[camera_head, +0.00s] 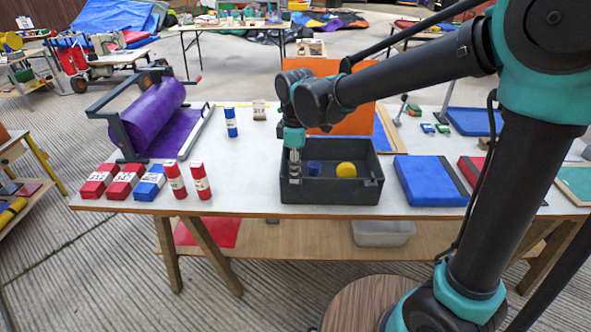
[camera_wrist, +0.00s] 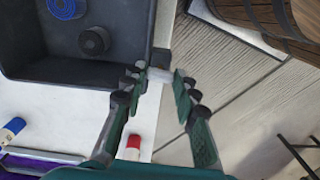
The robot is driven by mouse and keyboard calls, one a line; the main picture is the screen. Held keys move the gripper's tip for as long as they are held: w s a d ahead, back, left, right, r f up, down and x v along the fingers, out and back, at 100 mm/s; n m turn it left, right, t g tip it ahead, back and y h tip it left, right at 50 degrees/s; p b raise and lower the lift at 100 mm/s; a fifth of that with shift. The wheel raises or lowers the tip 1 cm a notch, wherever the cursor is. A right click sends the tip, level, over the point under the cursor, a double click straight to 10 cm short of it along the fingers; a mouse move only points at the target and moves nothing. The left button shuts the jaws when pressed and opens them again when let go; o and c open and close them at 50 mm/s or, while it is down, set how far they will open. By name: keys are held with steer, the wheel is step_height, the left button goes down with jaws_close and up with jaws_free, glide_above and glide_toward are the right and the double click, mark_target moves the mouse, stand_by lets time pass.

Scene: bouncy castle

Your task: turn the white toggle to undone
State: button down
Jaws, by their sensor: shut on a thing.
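A dark grey open box (camera_head: 345,193) stands on the white table. It also shows at upper left in the wrist view (camera_wrist: 125,65). My gripper (camera_head: 294,181) points down at the box's left front corner. In the wrist view my gripper (camera_wrist: 158,80) has its two jointed fingers close together around a small whitish piece (camera_wrist: 158,74) beside the box's wall. This appears to be the white toggle. A small dark grey block sits just beyond it. The fingers hide much of the toggle, so I cannot tell which way it is turned.
The box holds a yellow round thing (camera_head: 346,170) and a blue one (camera_head: 314,168). Red cylinders (camera_head: 201,181) stand left of the box, with a blue cylinder (camera_head: 231,123) behind. A purple roller (camera_head: 153,117) is farther left. A blue pad (camera_head: 428,180) lies to the right.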

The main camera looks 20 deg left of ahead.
steer(key=m, duration=0.8)
steer(key=shift+m, duration=0.4)
steer(key=m, duration=0.4)
steer(key=shift+m, duration=2.1)
steer(key=c, duration=1.2)
jaws_free()
steer(key=shift+o, duration=0.2)
step_height(320, 180, up, 12)
